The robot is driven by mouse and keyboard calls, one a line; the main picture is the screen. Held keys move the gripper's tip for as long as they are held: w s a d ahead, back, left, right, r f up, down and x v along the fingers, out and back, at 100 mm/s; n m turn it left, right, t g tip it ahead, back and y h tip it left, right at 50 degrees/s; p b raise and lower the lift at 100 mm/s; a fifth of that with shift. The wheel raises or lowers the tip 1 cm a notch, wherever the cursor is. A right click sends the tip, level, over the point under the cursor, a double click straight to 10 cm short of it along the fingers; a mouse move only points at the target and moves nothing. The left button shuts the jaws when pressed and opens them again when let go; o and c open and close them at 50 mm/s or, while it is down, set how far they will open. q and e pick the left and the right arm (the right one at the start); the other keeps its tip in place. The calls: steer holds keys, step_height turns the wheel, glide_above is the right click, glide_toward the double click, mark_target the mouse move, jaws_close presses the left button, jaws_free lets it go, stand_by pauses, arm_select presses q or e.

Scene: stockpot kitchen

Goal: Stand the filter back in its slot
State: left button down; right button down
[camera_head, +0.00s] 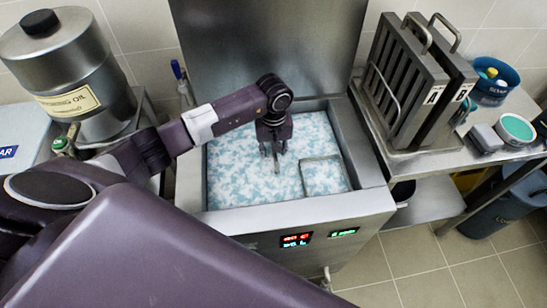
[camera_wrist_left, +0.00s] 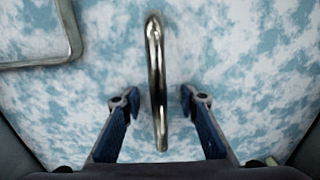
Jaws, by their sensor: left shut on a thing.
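My left gripper (camera_head: 272,150) points down into the open basin, over a mottled blue-white surface. In the left wrist view, a shiny curved metal handle (camera_wrist_left: 155,75) lies between the two fingers of my left gripper (camera_wrist_left: 158,97), which is shut on it. What the handle belongs to is hidden under the mottled surface. Two dark slatted filter panels, one marked A (camera_head: 411,85) and one marked B (camera_head: 455,95), stand upright with loop handles in a metal rack on the right-hand table. My right gripper is not in view.
A metal rectangular frame (camera_head: 325,176) sits in the basin, right of my gripper. The basin's steel rim (camera_head: 290,212) surrounds it, with a tall raised panel behind (camera_head: 268,45). An oil canister (camera_head: 70,75) stands left; a blue tub (camera_head: 494,82) and teal-topped bowl (camera_head: 516,130) stand right.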

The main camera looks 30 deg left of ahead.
arm_select(q)
steer(key=shift+r+p, duration=1.3)
steer(key=shift+r, duration=1.35)
steer(key=shift+r+p, duration=1.55)
steer(key=shift+r, duration=1.5)
steer(key=shift+r+p, duration=0.5)
steer(key=shift+r, duration=0.35)
step_height(320, 180, up, 10)
steer(key=p, duration=0.4)
steer(key=shift+r, duration=0.1)
